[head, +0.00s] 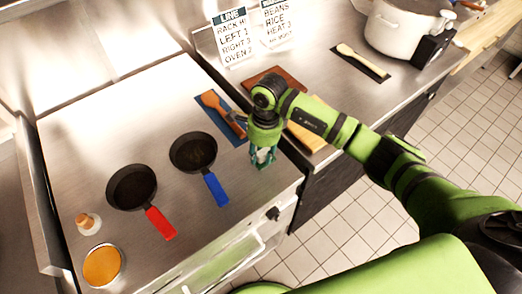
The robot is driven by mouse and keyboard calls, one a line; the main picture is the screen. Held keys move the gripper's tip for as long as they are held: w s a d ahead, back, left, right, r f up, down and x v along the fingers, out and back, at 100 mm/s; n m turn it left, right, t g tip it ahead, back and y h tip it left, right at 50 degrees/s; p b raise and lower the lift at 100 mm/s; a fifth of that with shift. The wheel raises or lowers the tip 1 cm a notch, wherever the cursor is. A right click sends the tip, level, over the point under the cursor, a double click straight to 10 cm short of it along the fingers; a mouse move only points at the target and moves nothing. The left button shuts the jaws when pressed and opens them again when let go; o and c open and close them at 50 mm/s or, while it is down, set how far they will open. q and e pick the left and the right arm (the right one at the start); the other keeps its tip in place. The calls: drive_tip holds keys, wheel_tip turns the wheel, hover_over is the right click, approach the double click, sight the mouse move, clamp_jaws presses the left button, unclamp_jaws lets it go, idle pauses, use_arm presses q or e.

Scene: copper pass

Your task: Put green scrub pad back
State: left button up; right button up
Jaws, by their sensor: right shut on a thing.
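My right gripper (263,158) reaches in from the right, pointing down above the steel counter near its front right edge. It is shut on a small teal-green thing, which looks like the green scrub pad (263,154). The fingers cover much of it, so its shape is hard to tell. It is just right of a blue mat (232,132) that carries a wooden spoon (212,101). I cannot tell whether it touches the counter. My left gripper is not in view.
A blue-handled pan (193,152) and a red-handled pan (131,187) lie to the left, with a cork-topped jar (88,223) and an orange-filled bowl (102,265). A brown board (275,79) lies behind my arm. Two signs (234,36) and a white pot (398,28) stand farther back.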

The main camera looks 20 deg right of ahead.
sight(265, 151)
drive_tip(key=shift+f, duration=0.2)
drive_tip(key=o, duration=1)
drive_tip(key=shift+r, duration=0.1)
drive_tip(key=shift+r, duration=0.2)
drive_tip(key=shift+w+r+b, duration=0.1)
drive_tip(key=shift+r+b, duration=0.2)
drive_tip(key=shift+w+d+r+b, duration=0.15)
drive_tip(key=shift+r+b, duration=0.55)
drive_tip(key=shift+r, duration=1.2)
drive_tip(key=shift+s+d+r+b, duration=0.2)
drive_tip(key=shift+r+b, duration=0.5)
drive_tip(key=shift+r, duration=1.15)
drive_tip(key=shift+w+d+r+b, duration=0.2)
drive_tip(key=shift+r+b, duration=0.5)
drive_tip(key=shift+r, duration=1.2)
